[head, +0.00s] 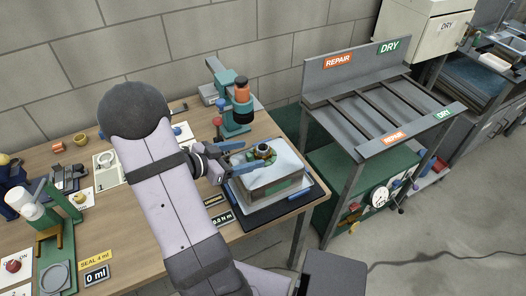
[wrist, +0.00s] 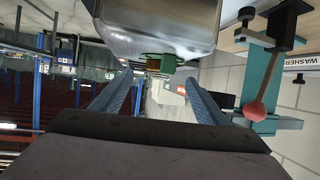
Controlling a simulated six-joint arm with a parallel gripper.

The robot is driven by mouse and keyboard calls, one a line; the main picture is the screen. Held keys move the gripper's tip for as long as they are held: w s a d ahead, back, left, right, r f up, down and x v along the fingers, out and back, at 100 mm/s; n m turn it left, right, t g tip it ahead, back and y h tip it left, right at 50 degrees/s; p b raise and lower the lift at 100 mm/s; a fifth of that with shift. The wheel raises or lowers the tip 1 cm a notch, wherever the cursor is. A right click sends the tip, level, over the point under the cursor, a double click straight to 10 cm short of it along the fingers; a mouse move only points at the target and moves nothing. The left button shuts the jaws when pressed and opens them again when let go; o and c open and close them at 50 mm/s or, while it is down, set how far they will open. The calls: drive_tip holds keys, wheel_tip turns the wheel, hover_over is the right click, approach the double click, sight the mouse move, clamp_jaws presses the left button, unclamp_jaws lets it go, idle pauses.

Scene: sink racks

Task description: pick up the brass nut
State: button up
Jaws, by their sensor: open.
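A teal stand with an orange-topped part (head: 241,90) rises just behind the block. The block rests on a black mat (head: 302,205) near the bench's right edge. A grey sorting rack (head: 375,95) stands further right.

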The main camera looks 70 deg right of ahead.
sight(258, 151)
drive_tip(key=shift+p+x, duration=0.8)
drive_tip(key=shift+x, duration=1.75)
drive_tip(key=shift+c, duration=0.3)
drive_tip(key=c, duration=1.1)
drive_tip(key=shift+r, duration=0.15)
drive_tip(key=shift+c, duration=0.2)
drive_tip(key=shift+r, duration=4.9)
